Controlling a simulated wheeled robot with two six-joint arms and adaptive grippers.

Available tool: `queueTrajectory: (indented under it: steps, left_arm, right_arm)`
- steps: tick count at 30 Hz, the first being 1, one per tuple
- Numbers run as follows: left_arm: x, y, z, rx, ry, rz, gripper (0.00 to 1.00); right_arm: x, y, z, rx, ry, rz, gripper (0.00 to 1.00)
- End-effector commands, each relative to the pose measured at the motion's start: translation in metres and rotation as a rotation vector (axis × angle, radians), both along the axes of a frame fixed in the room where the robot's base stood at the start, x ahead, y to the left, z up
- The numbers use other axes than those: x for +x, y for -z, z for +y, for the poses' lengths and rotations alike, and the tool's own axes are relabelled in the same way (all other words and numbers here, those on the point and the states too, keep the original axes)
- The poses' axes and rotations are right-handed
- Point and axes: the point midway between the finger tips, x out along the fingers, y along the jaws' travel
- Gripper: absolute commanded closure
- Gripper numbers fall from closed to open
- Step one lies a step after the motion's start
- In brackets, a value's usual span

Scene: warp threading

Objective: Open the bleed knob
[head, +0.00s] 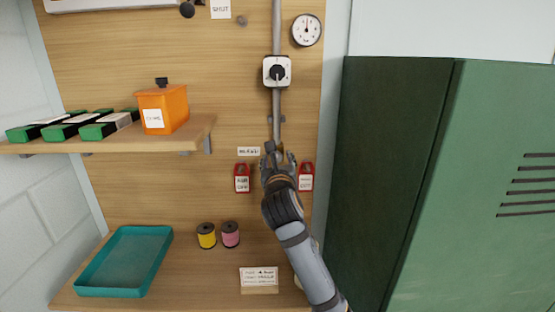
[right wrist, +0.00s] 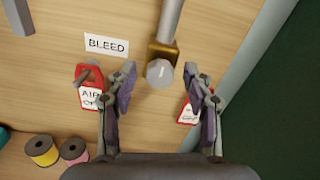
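The bleed knob (right wrist: 160,73) is a light grey round knob on a brass fitting (right wrist: 163,53) at the lower end of the grey pipe (head: 277,101). The BLEED label (right wrist: 106,45) is on the board to its left. In the head view my gripper mostly hides the knob. My right gripper (head: 278,160) is in front of the pipe's end. In the right wrist view its two fingers (right wrist: 161,83) stand apart on either side of the knob, with gaps between, so it is open and holds nothing. My left gripper is not in view.
Red tags (head: 242,178) (head: 306,177) hang on both sides of my right gripper. A black-knobbed valve (head: 277,72) and a gauge (head: 306,30) are above. A shelf (head: 190,136) with an orange canister (head: 163,108) is left. A green cabinet (head: 390,180) stands right.

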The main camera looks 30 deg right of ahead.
Motion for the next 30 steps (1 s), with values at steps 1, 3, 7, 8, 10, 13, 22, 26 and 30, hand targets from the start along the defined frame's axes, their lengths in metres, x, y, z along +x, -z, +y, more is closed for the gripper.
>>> queueTrajectory:
  steps: [1, 3, 7, 8, 10, 13, 22, 26, 30]
  left_arm:
    - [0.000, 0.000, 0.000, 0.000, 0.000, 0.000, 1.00]
    - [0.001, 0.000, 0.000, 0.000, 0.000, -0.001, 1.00]
    - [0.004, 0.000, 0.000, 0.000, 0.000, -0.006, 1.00]
    - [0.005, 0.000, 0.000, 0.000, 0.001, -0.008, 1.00]
    - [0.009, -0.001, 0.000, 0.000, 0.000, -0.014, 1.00]
    - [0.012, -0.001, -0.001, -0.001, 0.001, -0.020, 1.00]
    - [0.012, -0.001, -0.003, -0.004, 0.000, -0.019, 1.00]
    - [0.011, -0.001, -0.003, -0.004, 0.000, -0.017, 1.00]
    - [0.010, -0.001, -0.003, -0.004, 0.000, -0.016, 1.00]
  right_arm:
    - [0.000, 0.000, 0.000, 0.000, 0.000, 0.000, 0.54]
    - [0.000, 0.000, 0.000, 0.000, 0.000, 0.000, 0.64]
    - [0.000, 0.000, 0.000, 0.000, 0.000, 0.000, 0.81]
    - [0.000, 0.000, 0.000, 0.000, 0.000, 0.000, 0.85]
    - [0.000, 0.000, 0.000, 0.000, 0.000, 0.000, 0.95]
    - [0.000, 0.000, 0.000, 0.000, 0.000, 0.000, 1.00]
    - [0.000, 0.000, 0.000, 0.047, 0.000, -0.029, 1.00]
    - [0.000, 0.000, 0.000, 0.110, 0.000, -0.067, 1.00]
    - [0.000, 0.000, 0.000, 0.206, 0.000, -0.126, 1.00]
